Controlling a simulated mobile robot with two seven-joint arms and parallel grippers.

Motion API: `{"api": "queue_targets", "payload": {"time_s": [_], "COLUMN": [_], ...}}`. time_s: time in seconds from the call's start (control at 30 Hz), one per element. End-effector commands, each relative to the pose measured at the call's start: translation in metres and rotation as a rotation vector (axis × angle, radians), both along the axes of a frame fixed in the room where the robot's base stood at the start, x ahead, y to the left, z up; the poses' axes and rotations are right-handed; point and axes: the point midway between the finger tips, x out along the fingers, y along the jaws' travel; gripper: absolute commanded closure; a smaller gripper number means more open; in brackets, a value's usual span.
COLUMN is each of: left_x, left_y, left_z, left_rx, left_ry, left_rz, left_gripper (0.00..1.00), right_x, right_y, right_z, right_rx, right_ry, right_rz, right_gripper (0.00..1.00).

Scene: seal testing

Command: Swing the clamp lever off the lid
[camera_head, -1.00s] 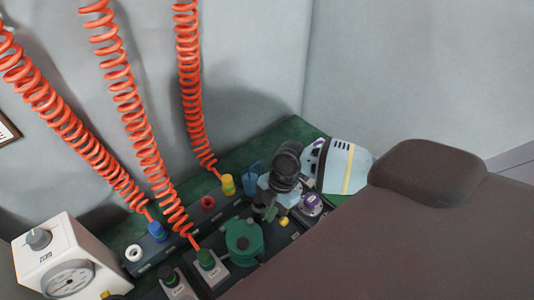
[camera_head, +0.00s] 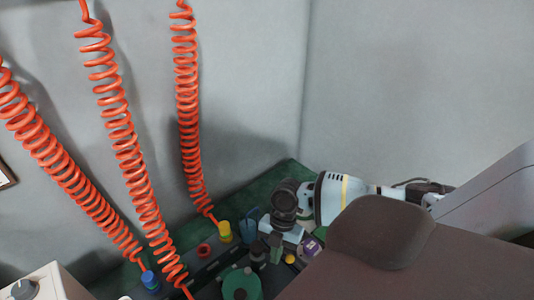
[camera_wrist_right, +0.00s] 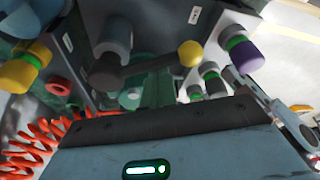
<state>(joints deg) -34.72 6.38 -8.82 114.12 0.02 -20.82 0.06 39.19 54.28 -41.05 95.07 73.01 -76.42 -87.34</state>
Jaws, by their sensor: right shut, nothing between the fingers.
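The green round lid (camera_head: 241,284) is at the bottom edge of the head view, partly cut off. The clamp lever's dark pivot post (camera_head: 258,251) stands behind it. Its yellow ball knob (camera_head: 290,259) is right of the post, clear of the lid's top in this view. In the wrist view the dark lever arm (camera_wrist_right: 150,64) runs from the post to the yellow knob (camera_wrist_right: 190,53), with green parts behind it. My right gripper (camera_head: 274,253) is shut and empty, pointing down between post and knob; contact with the lever cannot be told. My left gripper is not in view.
A yellow plug (camera_head: 224,230), a red ring (camera_head: 204,250) and a blue holder (camera_head: 252,222) stand near the post. A purple-topped fitting (camera_head: 310,246) is close right of my gripper. Orange coiled hoses (camera_head: 187,110) hang at left.

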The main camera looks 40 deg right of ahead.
Motion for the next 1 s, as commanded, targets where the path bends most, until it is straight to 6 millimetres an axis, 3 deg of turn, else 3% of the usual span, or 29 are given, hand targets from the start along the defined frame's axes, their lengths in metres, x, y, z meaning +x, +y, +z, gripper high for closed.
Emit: {"api": "queue_targets", "payload": {"time_s": [0.37, 0.67, 1.0], "left_x": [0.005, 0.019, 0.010], "left_y": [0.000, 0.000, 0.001], "left_z": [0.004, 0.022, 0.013], "left_rx": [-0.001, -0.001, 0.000], "left_ry": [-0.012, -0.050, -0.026], "left_rz": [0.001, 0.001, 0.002], "left_gripper": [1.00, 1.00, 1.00], "right_x": [-0.001, -0.014, -0.004], "right_y": [0.002, 0.035, 0.010], "right_z": [0.000, -0.001, 0.062], "right_rx": [0.001, 0.004, -0.001], "right_ry": [0.001, -0.003, -0.002], "right_rz": [-0.001, -0.005, -0.009], "right_gripper": [1.00, 1.00, 1.00]}}
